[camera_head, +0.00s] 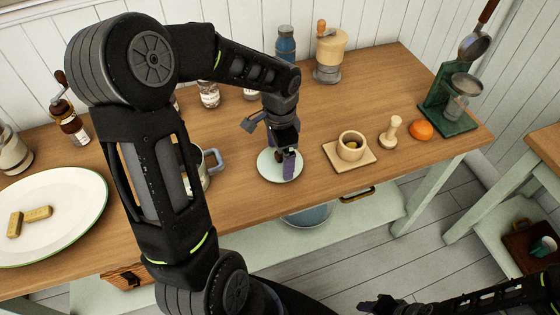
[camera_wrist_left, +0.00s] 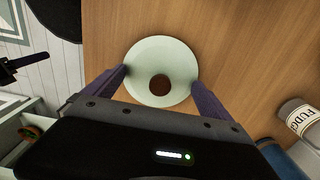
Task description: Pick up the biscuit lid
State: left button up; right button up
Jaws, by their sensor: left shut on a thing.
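The biscuit lid (camera_head: 267,168) is a pale green disc at the front of the wooden table. In the left wrist view the lid (camera_wrist_left: 178,62) has a round brown knob (camera_wrist_left: 160,85) at its middle. My left gripper (camera_head: 287,165) is over the lid from above. In the left wrist view its two purple fingers (camera_wrist_left: 160,84) stand on either side, shut on the lid. I cannot tell whether the lid touches the table. My right gripper (camera_head: 378,304) is low at the bottom edge, away from the table, its opening unclear.
A grey-handled pot (camera_head: 214,158) stands left of the lid, partly behind my left arm. A mortar (camera_head: 352,146) on a wooden board, a pestle (camera_head: 391,130) and an orange (camera_head: 421,130) are to the right. A large plate (camera_head: 75,205) with biscuits lies left.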

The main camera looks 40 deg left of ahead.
pick_arm(q)
jog(key=c, duration=0.4)
jog(key=shift+r, duration=0.25)
jog(key=c, duration=0.5)
notch_tip(320, 180, up, 10)
jog(key=shift+f, duration=0.25)
grip_shut()
jog(key=w+d+n, duration=0.7)
jog(key=w+d, duration=0.5)
jog(key=w, duration=0.2)
jog(key=shift+w+d+f, duration=0.15)
jog(key=shift+w+f, duration=0.1)
jog(key=shift+f, duration=0.1)
jog(key=shift+r, duration=0.1)
